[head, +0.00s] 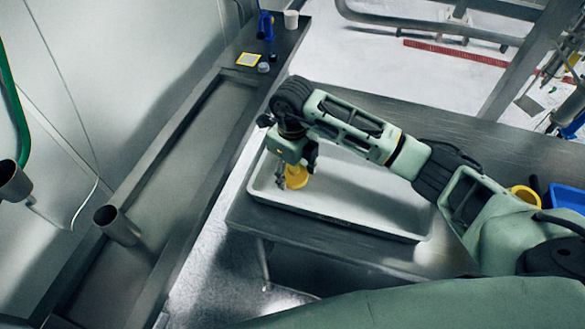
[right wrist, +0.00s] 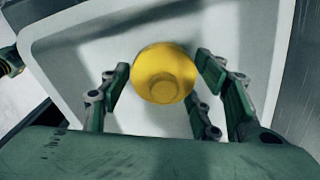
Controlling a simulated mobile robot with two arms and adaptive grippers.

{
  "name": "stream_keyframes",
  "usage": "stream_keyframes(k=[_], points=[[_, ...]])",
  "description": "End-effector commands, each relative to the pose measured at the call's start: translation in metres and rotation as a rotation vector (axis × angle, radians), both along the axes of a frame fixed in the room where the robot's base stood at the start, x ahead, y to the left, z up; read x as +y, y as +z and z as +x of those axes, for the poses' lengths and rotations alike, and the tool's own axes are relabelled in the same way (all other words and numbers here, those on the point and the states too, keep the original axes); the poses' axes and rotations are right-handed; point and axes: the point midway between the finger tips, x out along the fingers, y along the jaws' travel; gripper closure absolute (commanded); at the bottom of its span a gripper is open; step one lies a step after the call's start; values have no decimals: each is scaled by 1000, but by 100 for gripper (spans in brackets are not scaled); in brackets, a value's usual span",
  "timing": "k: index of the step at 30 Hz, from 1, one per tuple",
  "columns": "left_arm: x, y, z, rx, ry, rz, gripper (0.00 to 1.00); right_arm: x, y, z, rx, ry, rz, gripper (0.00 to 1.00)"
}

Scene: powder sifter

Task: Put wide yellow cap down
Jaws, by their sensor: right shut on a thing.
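The wide yellow cap (head: 297,177) is between the fingers of my right gripper (head: 291,178), over the left part of a white tray (head: 420,228). In the right wrist view the cap (right wrist: 164,73) shows as a round yellow disc with a smaller raised round part, between the fingertips of the right gripper (right wrist: 165,78). The right gripper is shut on it. The white tray (right wrist: 70,85) lies behind the cap in that view. Whether the cap touches the tray floor I cannot tell. My left gripper is not in view.
The tray stands on a dark metal table (head: 290,225). A yellow round container (head: 525,194) and a blue bin (head: 567,197) are at the right. A long metal trough (head: 185,175) runs along the left. A blue item (head: 266,25) and a white cup (head: 291,19) stand at its far end.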

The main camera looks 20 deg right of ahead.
Motion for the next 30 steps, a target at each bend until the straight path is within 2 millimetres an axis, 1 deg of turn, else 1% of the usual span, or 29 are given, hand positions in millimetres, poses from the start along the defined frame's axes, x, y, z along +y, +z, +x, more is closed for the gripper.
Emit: stream_keyframes(k=[5,6,12,21,24,25,28,30], points=[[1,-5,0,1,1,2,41,0,-4,0,0,0,0,60],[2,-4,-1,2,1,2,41,0,-3,0,-1,0,1,41],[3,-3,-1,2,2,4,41,0,-2,0,0,0,0,24],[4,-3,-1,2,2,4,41,0,-2,0,-1,0,1,24],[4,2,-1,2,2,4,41,0,3,0,0,0,1,24],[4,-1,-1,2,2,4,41,0,4,1,-2,0,2,24],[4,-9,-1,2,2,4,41,0,17,2,-6,0,2,24],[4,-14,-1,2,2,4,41,0,31,2,-8,2,2,24]])
